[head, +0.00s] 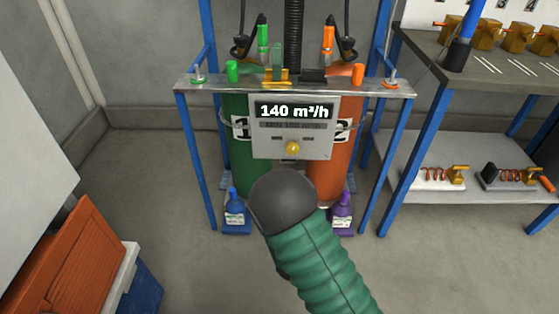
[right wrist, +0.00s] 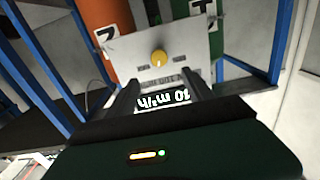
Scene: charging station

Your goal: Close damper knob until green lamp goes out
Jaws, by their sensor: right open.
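The yellow damper knob (head: 292,148) sits low on a grey panel (head: 262,151) whose display (head: 294,111) reads 140 m³/h. In the right wrist view the knob (right wrist: 159,58) appears above the upside-down display (right wrist: 164,98), which is partly covered by a finger. My right gripper (right wrist: 160,84) is open and empty, its two dark fingers pointing toward the panel, apart from the knob. In the head view my green-sleeved arm ends in a dark rounded part below the panel and hides the gripper. I cannot clearly make out a green lamp on the panel. My left gripper is not in view.
A green cylinder (head: 240,178) and an orange cylinder (head: 330,181) stand behind the panel in a blue-legged frame. Blue (head: 235,210) and purple (head: 341,209) bottles stand low beside them. A workbench (head: 480,68) stands at right, an orange crate (head: 75,260) at lower left.

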